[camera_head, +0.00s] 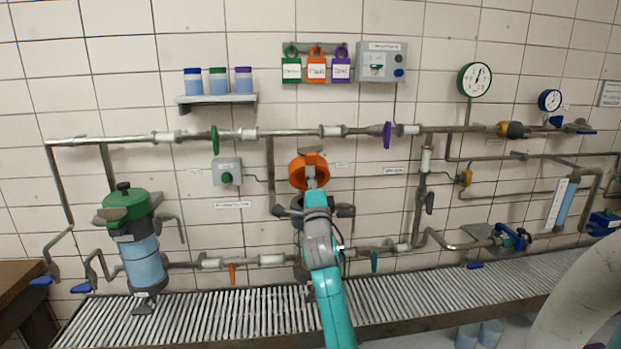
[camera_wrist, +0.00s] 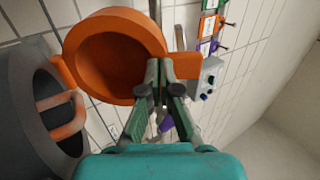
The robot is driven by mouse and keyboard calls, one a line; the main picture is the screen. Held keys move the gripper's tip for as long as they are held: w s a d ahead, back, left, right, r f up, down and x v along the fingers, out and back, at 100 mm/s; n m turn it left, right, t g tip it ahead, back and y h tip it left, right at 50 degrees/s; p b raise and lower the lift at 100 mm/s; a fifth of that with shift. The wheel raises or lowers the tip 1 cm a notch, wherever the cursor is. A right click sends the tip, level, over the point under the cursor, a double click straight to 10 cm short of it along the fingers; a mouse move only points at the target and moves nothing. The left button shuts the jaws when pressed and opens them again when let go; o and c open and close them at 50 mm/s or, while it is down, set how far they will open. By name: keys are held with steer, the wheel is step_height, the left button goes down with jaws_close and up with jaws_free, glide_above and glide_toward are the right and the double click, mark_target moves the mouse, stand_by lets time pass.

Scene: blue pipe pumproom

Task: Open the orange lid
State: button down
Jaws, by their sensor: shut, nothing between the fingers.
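The orange lid (camera_head: 309,165) stands tilted up, with its round hollow side facing out, above a dark vessel in the middle of the head view. In the wrist view the orange lid (camera_wrist: 105,60) fills the upper left, and its orange tab (camera_wrist: 186,66) sticks out to the right behind my fingers. The dark grey vessel (camera_wrist: 28,95) is at the left, with its mouth uncovered and an orange loop (camera_wrist: 62,112) at it. My gripper (camera_wrist: 158,68) is shut and empty in front of the lid's right edge. I cannot tell whether it touches the lid. My arm hides much of the vessel.
A green-topped canister (camera_head: 138,250) stands at the left on the slatted grating (camera_head: 210,312). Pipes (camera_head: 360,131) with coloured valves run along the tiled wall. A grey control box (camera_head: 382,62) and hanging tags (camera_head: 316,68) are above the lid. A pale curved pipe (camera_head: 580,300) is at lower right.

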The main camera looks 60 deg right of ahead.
mark_target(309, 162)
steer(key=shift+r, duration=0.15)
steer(key=shift+w+d+r+g+y, duration=0.5)
steer(key=shift+w+d+r+y, duration=0.25)
steer(key=shift+y, duration=0.25)
steer(key=shift+w+d+r+g+y, duration=0.3)
steer(key=shift+d+r+g+y, duration=0.1)
steer(key=shift+d+g+y, duration=0.1)
steer(key=shift+w+d+r+g+y, duration=0.3)
steer(key=shift+w+d+g+y, duration=0.4)
steer(key=shift+d+g, duration=0.1)
steer(key=shift+w+d, duration=0.1)
steer(key=shift+d, duration=0.05)
steer(key=shift+w+d, duration=0.35)
steer(key=shift+d, duration=0.05)
